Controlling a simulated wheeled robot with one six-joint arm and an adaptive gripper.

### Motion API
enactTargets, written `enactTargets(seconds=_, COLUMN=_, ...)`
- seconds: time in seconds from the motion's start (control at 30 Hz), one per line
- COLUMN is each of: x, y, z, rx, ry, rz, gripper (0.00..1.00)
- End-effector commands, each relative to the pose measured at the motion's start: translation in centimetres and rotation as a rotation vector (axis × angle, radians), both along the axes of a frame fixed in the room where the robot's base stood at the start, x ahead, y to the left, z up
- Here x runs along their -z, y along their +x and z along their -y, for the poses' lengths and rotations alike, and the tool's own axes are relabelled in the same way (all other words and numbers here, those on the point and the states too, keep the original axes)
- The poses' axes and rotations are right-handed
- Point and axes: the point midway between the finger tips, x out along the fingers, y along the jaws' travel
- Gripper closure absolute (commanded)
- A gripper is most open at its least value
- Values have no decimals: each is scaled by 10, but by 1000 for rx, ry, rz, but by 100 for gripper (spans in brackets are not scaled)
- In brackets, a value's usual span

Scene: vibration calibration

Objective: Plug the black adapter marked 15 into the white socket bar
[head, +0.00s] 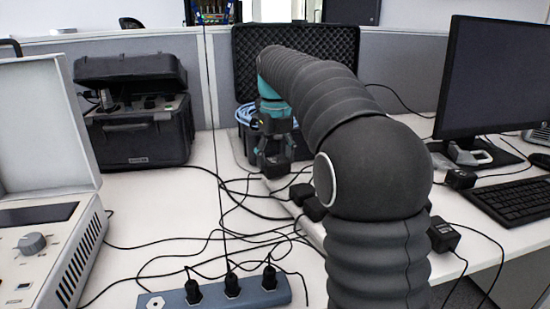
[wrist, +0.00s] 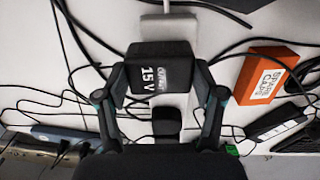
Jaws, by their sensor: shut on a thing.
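In the wrist view, the black adapter marked 15 V (wrist: 160,72) is between the two fingers of my gripper (wrist: 161,84), which is shut on it. A white bar (wrist: 166,26) shows behind and beyond the adapter, with a light cord at its far end. The adapter hides part of the bar, and I cannot tell whether it touches it. Another black block (wrist: 167,122) sits nearer my wrist, over the bar's line. In the head view, my gripper (head: 274,160) points down over the table's middle, with black blocks (head: 302,192) just to its right.
An orange box (wrist: 265,76) lies to the right in the wrist view. Black cables cross the table. A blue-grey power strip (head: 178,302) with several plugs is at the front. A black case (head: 140,138), a monitor (head: 490,85) and a keyboard (head: 510,203) stand around.

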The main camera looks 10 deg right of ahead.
Motion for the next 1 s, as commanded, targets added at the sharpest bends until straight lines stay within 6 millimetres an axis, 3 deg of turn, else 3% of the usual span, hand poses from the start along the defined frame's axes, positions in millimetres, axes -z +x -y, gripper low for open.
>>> enactTargets(seconds=1.0, x=6, y=-1, z=0, rx=0, ry=0, rz=-4, gripper=65)
